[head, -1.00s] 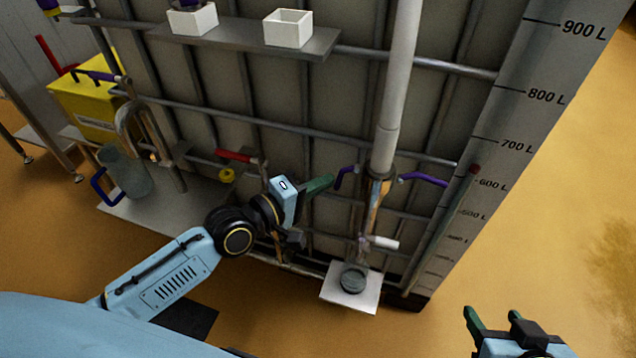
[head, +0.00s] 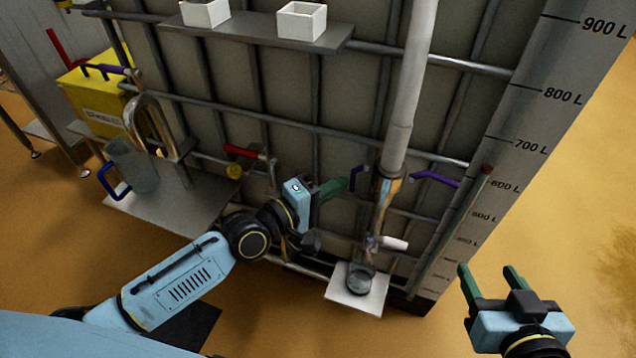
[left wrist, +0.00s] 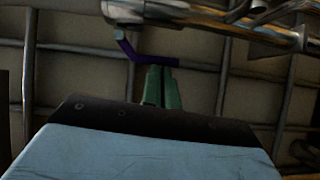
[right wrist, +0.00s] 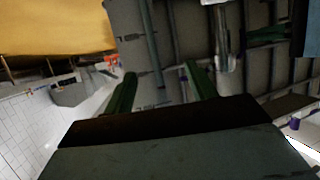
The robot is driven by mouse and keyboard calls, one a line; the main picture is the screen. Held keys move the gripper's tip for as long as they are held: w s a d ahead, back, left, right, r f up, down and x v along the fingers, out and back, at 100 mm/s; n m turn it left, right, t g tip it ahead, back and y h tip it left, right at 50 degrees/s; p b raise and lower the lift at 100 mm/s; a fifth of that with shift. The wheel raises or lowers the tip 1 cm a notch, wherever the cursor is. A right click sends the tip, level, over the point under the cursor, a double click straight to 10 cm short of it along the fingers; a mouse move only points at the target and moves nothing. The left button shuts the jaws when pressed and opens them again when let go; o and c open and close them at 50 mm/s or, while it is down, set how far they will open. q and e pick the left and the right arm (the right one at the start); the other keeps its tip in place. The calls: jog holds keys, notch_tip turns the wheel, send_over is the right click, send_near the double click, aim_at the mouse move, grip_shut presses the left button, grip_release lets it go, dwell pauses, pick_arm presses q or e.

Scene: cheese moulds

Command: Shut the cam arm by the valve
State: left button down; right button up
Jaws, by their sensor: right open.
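Two purple cam arms sit on the coupling (head: 389,187) under the white vertical pipe in the head view. The left cam arm (head: 358,176) slants down and left, close to the pipe. The right cam arm (head: 434,179) sticks out to the right. My left gripper (head: 342,186) is beside the left cam arm. In the left wrist view its green fingers (left wrist: 161,68) are together, with their tips at the purple arm (left wrist: 148,58); I cannot tell whether they touch. A valve with a white handle (head: 395,243) is below the coupling. My right gripper (head: 488,270) is open and empty, away at the right.
The caged tank (head: 280,107) stands close behind the pipe, with metal bars. A red-handled valve (head: 245,153) is left of my left gripper. A glass jar (head: 359,281) stands on a white plate (head: 343,299) under the pipe. The floor at right is clear.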

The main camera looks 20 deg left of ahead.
notch_tip(320, 180, up, 6)
jog(key=w+a+t+y+b, duration=0.2)
jog(key=t, duration=0.2)
pick_arm(q)
jog(key=w+a+p+v, duration=0.1)
jog(key=a+p+v, duration=0.1)
jog(key=v, duration=1.1)
jog(key=shift+w+f, duration=0.35)
jog(key=shift+w, duration=0.05)
pick_arm(e)
notch_tip(320, 180, down, 6)
jog(key=s+d+g+h, duration=0.2)
jog(key=g, duration=0.2)
jog(key=shift+f, duration=0.2)
jog(key=shift+s, duration=0.1)
